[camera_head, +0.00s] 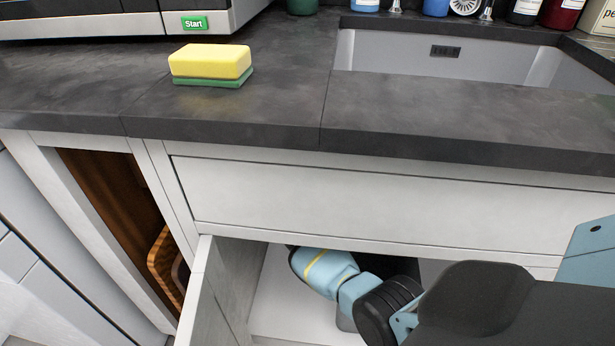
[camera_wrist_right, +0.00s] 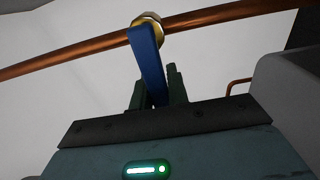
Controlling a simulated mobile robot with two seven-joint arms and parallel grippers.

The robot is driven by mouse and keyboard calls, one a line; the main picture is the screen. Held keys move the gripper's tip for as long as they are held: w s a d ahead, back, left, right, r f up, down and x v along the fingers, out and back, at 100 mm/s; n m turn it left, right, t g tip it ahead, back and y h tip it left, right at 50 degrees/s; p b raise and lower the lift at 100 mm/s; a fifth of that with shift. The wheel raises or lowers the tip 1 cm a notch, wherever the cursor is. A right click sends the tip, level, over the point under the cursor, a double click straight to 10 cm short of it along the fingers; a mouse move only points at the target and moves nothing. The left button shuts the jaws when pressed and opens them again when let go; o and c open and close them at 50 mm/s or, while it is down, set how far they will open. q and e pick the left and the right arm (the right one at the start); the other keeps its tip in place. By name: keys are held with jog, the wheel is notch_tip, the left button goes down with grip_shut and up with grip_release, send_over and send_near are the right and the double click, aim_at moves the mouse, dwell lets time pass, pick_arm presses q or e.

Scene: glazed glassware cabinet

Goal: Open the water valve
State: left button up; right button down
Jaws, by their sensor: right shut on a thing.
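The water valve shows in the right wrist view as a blue lever handle (camera_wrist_right: 149,62) on a brass fitting (camera_wrist_right: 148,20). The fitting sits on a copper pipe (camera_wrist_right: 75,54) that slants up to the right. My right gripper (camera_wrist_right: 157,90) is shut on the lower part of the blue handle, with a dark finger on either side. The handle points down from the pipe, across its line. In the head view my right arm reaches into the open cabinet under the sink; its gripper and the valve are hidden there. My left gripper is in neither view.
An open cabinet door (camera_head: 208,290) stands left of my right arm. The dark countertop (camera_head: 250,120) overhangs the cabinet and holds a yellow and green sponge (camera_head: 210,62). The sink (camera_head: 450,57) is above. A grey body (camera_wrist_right: 287,88) stands close to the gripper's right.

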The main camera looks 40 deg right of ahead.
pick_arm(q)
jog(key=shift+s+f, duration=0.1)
pick_arm(e)
jog(key=shift+f, duration=0.1)
pick_arm(q)
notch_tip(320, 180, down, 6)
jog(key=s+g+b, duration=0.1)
jog(key=b, duration=0.5)
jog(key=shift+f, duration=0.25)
pick_arm(e)
jog(key=f+m, duration=0.1)
jog(key=m, duration=0.1)
jog(key=f+m, duration=0.1)
jog(key=m, duration=0.1)
jog(key=f+m, duration=0.1)
jog(key=m, duration=0.1)
jog(key=shift+w+a+m, duration=0.3)
jog(key=shift+m, duration=0.1)
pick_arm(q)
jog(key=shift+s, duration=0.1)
pick_arm(e)
jog(key=shift+r, duration=0.1)
jog(key=c, duration=1.4)
grip_release()
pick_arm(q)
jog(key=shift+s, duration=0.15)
pick_arm(e)
jog(key=shift+o, duration=0.2)
